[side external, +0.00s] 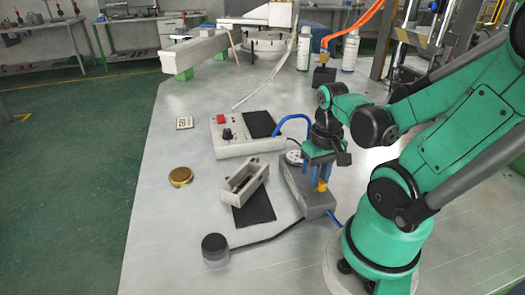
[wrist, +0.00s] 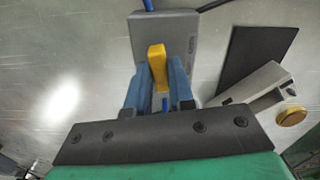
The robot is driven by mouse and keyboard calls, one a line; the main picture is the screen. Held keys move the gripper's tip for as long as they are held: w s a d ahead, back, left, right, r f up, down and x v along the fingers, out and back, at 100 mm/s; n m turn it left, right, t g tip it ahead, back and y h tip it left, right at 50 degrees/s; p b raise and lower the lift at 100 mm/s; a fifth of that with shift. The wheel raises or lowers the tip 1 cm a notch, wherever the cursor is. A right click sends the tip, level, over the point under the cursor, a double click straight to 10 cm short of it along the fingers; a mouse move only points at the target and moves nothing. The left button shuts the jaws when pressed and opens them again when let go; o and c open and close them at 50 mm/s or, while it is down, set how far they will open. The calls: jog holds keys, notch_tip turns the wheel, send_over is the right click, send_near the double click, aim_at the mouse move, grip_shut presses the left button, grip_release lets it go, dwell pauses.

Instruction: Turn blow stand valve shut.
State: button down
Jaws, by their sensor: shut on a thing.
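The blow stand (side external: 306,198) is a grey block on the table, close to my arm's base, with a blue hose at its right end. It also shows in the wrist view (wrist: 172,30). Its valve has a yellow handle (side external: 321,185), seen in the wrist view (wrist: 157,65) between my fingers. My gripper (side external: 318,178) points down over the stand. Its blue fingers are shut on the yellow handle, one on each side in the wrist view (wrist: 159,90). The valve body under the handle is mostly hidden.
A control box (side external: 240,135) with a red switch stands behind. A brass disc (side external: 180,177) and a dark round knob (side external: 214,247) lie further left. The front left table is clear.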

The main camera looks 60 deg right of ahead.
jog(key=shift+m, duration=0.7)
jog(key=c, duration=0.8)
grip_release()
jog(key=shift+o, duration=0.2)
jog(key=shift+r, duration=0.15)
jog(key=shift+r, duration=2.65)
